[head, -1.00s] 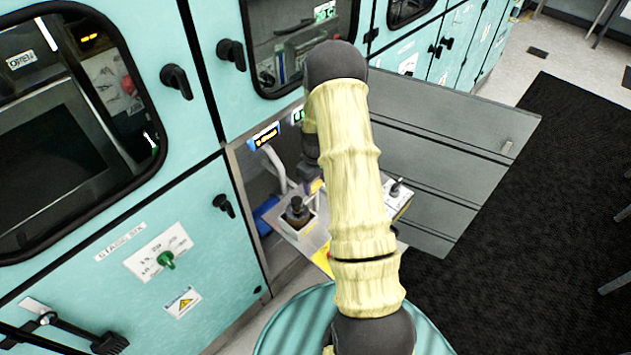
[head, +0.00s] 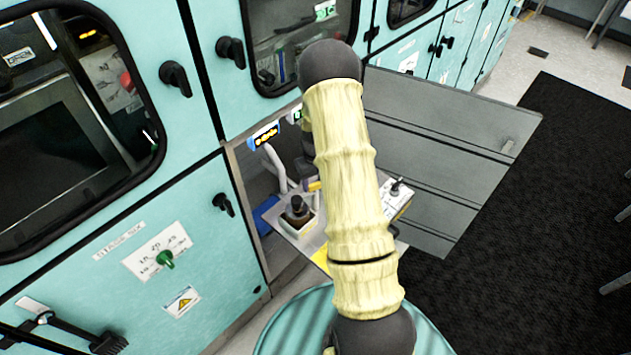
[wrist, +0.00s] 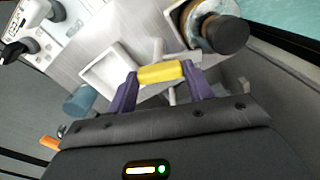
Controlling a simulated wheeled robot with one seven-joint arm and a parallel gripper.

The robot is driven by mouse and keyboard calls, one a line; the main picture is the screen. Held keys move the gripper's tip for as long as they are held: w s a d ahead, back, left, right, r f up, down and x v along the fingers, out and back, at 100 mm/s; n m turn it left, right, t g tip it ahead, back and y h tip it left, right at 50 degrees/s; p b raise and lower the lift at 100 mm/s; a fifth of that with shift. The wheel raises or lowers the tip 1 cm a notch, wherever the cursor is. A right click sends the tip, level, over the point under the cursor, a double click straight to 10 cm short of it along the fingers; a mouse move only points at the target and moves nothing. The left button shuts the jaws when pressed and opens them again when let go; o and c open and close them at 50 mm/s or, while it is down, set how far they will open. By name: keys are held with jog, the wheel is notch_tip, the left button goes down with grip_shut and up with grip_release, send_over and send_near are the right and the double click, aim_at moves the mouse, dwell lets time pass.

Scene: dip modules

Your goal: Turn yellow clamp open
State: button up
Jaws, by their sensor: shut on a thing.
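The yellow clamp (wrist: 161,73) shows in the wrist view as a short yellow bar between the two purple fingers of my gripper (wrist: 160,80). The fingers are shut on its two ends. A small yellow and purple patch beside my arm in the head view is probably the clamp (head: 314,186) with a fingertip. My forearm covers most of the area around it. The clamp's mounting and how far it is turned cannot be made out clearly.
A metal shelf (head: 330,215) sticks out of the open cabinet bay. On it are a dark-capped bottle (head: 297,209) in a white holder and a white box (head: 399,196) with a lever. The open grey door (head: 440,150) stands behind my arm. Pale pipes (head: 275,165) rise at the left.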

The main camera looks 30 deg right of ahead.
jog(key=m, duration=0.3)
jog(key=shift+m, duration=0.4)
jog(key=m, duration=0.3)
jog(key=shift+m, duration=0.3)
jog(key=m, duration=0.6)
jog(key=shift+m, duration=0.3)
jog(key=o, duration=1)
jog(key=shift+r, duration=0.1)
notch_tip(320, 180, up, 17)
jog(key=shift+r+b, duration=0.15)
jog(key=shift+b, duration=0.3)
